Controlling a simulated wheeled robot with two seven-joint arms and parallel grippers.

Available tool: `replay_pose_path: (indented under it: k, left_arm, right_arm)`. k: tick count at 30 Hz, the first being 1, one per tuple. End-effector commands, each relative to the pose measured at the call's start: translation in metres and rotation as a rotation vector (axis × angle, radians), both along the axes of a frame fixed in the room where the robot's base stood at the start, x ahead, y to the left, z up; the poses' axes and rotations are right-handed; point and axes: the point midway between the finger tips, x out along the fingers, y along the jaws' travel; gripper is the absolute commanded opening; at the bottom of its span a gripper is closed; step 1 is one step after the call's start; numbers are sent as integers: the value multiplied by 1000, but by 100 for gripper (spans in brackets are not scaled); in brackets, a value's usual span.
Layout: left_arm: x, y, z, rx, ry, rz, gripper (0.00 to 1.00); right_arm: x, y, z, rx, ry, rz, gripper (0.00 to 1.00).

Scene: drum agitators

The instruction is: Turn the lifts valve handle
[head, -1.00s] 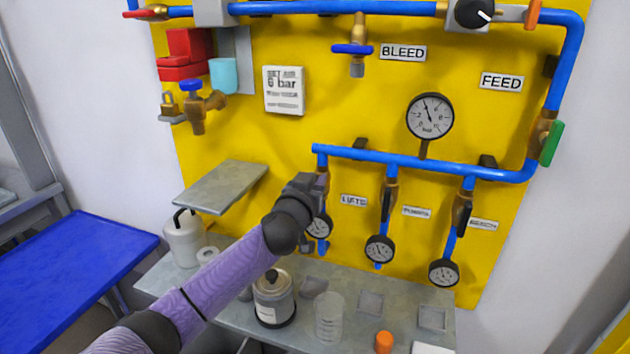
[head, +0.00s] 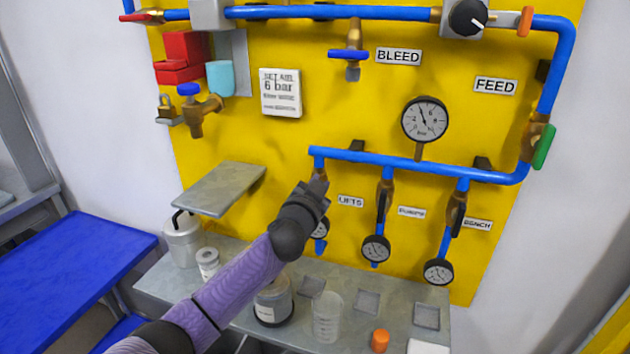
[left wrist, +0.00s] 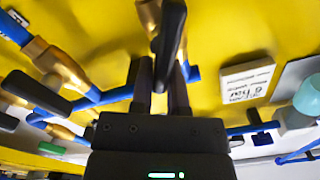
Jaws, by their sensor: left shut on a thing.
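The LIFTS label (head: 350,201) is on the yellow panel, beside the leftmost of three blue drop pipes. My left gripper (head: 320,184) is at the brass valve on that pipe and hides most of it in the head view. In the left wrist view, the black lever handle (left wrist: 171,38) of the lifts valve lies between the two dark fingers of my left gripper (left wrist: 160,85), which is shut on it. Part of the brass valve body (left wrist: 149,14) shows beside the handle. The lifts gauge (head: 321,228) is partly hidden behind my gripper. My right gripper is not in view.
The neighbouring valve (head: 386,187) and the bench valve (head: 457,207) stand to the right, with black levers hanging down. A grey shelf (head: 222,188) juts out at left. Below, a grey bench (head: 345,290) holds a canister, a clear beaker (head: 327,316) and an orange cap (head: 380,340).

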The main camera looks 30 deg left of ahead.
Motion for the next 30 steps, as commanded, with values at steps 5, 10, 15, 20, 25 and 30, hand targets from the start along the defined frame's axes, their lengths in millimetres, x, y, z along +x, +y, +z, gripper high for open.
replay_pose_path:
  k: [5, 10, 15, 20, 25, 30]
  left_arm:
    - [1, -4, -1, 161, 38, -1, 0]
    - [2, -7, -4, 317, 75, -1, 0]
    - [2, -10, -8, 476, 113, -1, 0]
    - [3, -12, -12, 621, 148, -1, 0]
    - [3, -13, -16, 760, 181, -2, 0]
    - [3, -14, -19, 873, 209, -2, 0]
  right_arm:
    - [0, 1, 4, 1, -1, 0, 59]
    - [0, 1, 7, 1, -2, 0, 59]
    - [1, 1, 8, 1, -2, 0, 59]
    - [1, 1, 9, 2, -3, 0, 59]
    - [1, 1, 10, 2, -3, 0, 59]
    - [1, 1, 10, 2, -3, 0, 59]
